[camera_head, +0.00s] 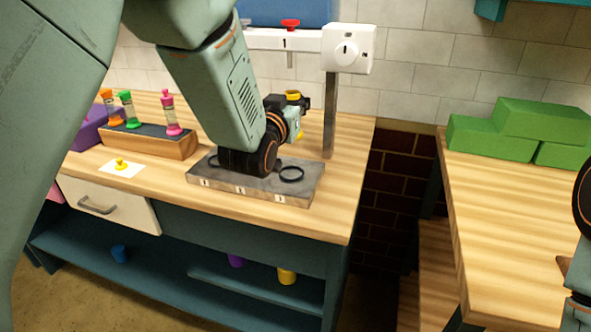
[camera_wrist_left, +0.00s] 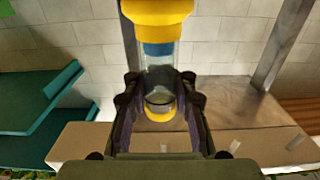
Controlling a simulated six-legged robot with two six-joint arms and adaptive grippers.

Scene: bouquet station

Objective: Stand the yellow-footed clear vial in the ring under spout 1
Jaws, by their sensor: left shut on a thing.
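My left gripper (camera_head: 297,117) is shut on the yellow-footed clear vial. In the left wrist view the vial (camera_wrist_left: 159,80) stands about upright between the fingers, with a yellow top, a blue band, a clear body and a yellow foot. In the head view its yellow top (camera_head: 292,95) and yellow foot show beside the gripper, above the grey ring block (camera_head: 238,188). One dark ring (camera_head: 291,174) shows at the block's right end; my arm hides the block's middle. A spout (camera_head: 290,60) hangs below the white bar under a red knob. My right gripper is out of view.
A wooden rack (camera_head: 150,142) holds several coloured vials at the left. A metal post (camera_head: 329,120) stands right of the gripper. Green blocks (camera_head: 520,130) lie on the right bench.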

